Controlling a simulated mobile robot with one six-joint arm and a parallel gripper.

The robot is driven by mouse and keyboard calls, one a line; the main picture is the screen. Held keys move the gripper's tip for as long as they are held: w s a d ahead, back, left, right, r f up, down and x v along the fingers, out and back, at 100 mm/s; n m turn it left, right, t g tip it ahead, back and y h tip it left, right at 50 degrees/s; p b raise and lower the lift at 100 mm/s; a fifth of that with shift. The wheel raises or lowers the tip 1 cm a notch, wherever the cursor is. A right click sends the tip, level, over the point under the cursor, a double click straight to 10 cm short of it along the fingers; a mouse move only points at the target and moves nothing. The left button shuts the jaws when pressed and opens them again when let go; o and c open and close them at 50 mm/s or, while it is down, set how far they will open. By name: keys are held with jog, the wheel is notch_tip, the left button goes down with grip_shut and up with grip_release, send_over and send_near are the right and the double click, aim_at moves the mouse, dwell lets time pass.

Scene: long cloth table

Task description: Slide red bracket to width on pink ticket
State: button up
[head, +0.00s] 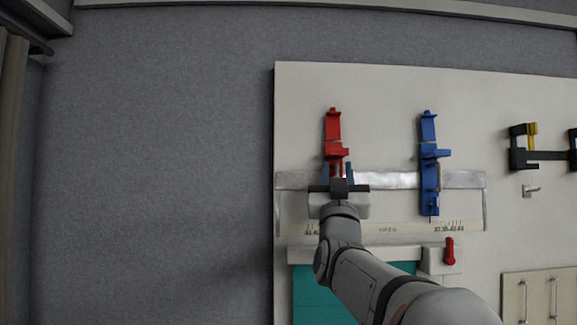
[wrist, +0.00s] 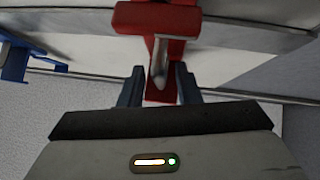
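The red bracket (head: 334,135) stands upright on the silvery rail (head: 385,181), near its left end. In the wrist view the red bracket (wrist: 178,22) is at top centre, with a grey metal pin on its front. My gripper (head: 338,172) is at the bracket's lower end. Its two fingers, also in the wrist view (wrist: 160,88), are spread on either side of the lower red part; I cannot tell whether either touches it. A pale scale strip (head: 387,230) with tick marks runs below the rail. I see no pink ticket in either view.
A blue bracket (head: 429,165) sits on the same rail to the right. A small red handle (head: 449,251) is below it. A black and yellow clamp (head: 524,146) hangs farther right on the pale board (head: 385,90). The rail between the brackets is clear.

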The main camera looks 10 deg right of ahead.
grip_shut()
dwell(0.3)
dwell(0.3)
